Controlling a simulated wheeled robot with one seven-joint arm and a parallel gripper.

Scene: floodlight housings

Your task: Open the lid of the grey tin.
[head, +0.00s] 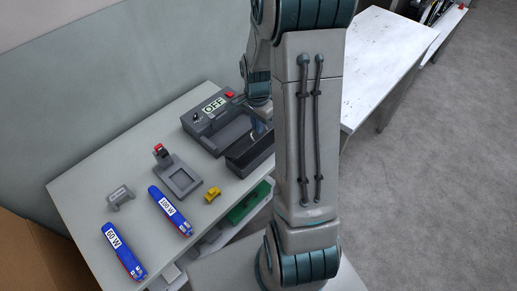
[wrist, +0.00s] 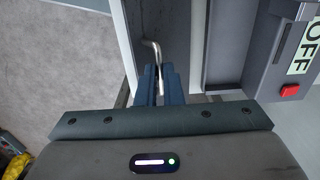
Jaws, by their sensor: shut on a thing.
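The grey tin (head: 208,137) stands on the workbench, with an OFF display and a red button on its rear part. Its inside shows, and a dark grey lid panel (head: 250,157) stands tilted outward along its right front side. In the wrist view the tin (wrist: 270,50) is at the right, and the panel (wrist: 140,25) is beside the fingers. My gripper (wrist: 159,85) is shut on a thin bent metal handle (wrist: 152,50) next to the panel. In the head view my arm hides most of the gripper and part of the tin.
On the bench (head: 85,190) lie two blue packs (head: 123,252) (head: 170,211), a grey fixture (head: 180,180) with a red top, a small grey bracket (head: 120,196) and a yellow piece (head: 212,195). A white table (head: 385,55) stands behind right. Open floor is at the right.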

